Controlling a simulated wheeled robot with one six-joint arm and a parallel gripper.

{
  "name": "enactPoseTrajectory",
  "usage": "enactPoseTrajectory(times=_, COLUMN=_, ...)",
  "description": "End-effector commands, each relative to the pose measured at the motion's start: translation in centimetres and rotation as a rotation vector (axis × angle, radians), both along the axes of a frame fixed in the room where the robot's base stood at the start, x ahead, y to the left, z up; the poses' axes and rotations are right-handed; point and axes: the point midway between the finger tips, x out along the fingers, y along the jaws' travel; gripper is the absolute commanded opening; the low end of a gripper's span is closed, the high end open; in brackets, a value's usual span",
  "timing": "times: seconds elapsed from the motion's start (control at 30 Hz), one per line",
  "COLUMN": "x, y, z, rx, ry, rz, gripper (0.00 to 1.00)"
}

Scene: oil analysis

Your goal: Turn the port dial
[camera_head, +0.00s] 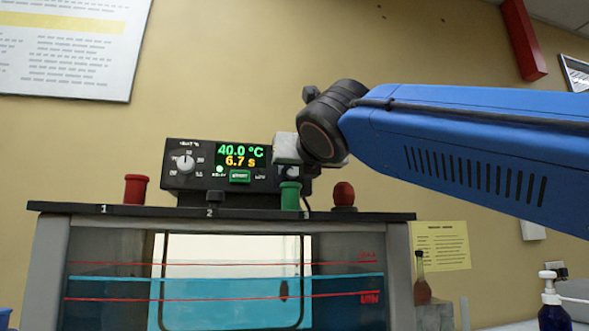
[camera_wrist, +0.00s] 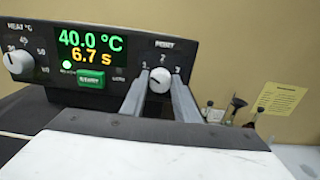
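The port dial (camera_wrist: 160,80) is a light round knob with small position numbers around it, on the right part of the black control panel (camera_wrist: 85,85). My gripper (camera_wrist: 159,80) has its two grey fingers on either side of the dial, with the dial between the tips. The fingers look slightly apart from the knob; contact is hard to judge. Which number the dial points to is too small to tell. In the head view my gripper (camera_head: 288,150) is at the panel's right end and hides most of that area.
The panel display reads 40.0 °C and 6.7 s, with a green start button (camera_wrist: 90,79) and a heat knob (camera_wrist: 18,62). Below is a liquid bath (camera_head: 225,300) with a red stopper (camera_head: 135,189), a green stopper (camera_head: 290,196) and another red one (camera_head: 344,194) on its black lid.

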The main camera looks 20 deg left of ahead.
Motion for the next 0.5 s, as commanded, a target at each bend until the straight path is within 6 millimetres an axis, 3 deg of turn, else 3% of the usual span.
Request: enactPoseTrajectory(times=0.5, x=-0.01, y=-0.01, z=-0.02, rx=0.080, ry=0.050, rz=0.000, gripper=0.05)
